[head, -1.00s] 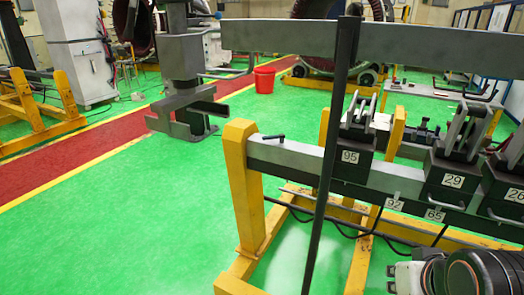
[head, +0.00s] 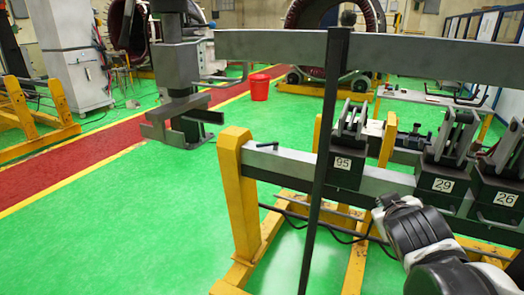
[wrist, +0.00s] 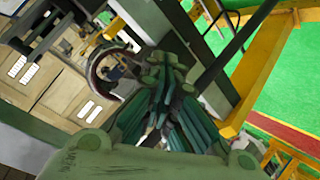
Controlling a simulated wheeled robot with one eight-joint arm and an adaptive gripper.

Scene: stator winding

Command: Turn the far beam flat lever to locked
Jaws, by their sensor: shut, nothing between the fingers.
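A grey beam (head: 290,161) on a yellow stand carries several clamp blocks. A small black lever (head: 262,144) lies low on the beam's left end; I cannot tell whether it is the lever named or how it is set. Dark clamp block 95 (head: 340,172), block 29 (head: 437,190) and block 26 (head: 497,197) have upright flat grey plates on top. My gripper (wrist: 168,72) is shut and empty in the middle of the wrist view. In the head view, only my black and white arm shows, in front of the beam; the fingers are not discernible there.
A dark upright post (head: 322,160) and a thick grey bar (head: 270,45) cross the head view. Yellow stand legs (head: 240,200) and cables stand below the beam. Green floor (head: 130,220) is clear at left.

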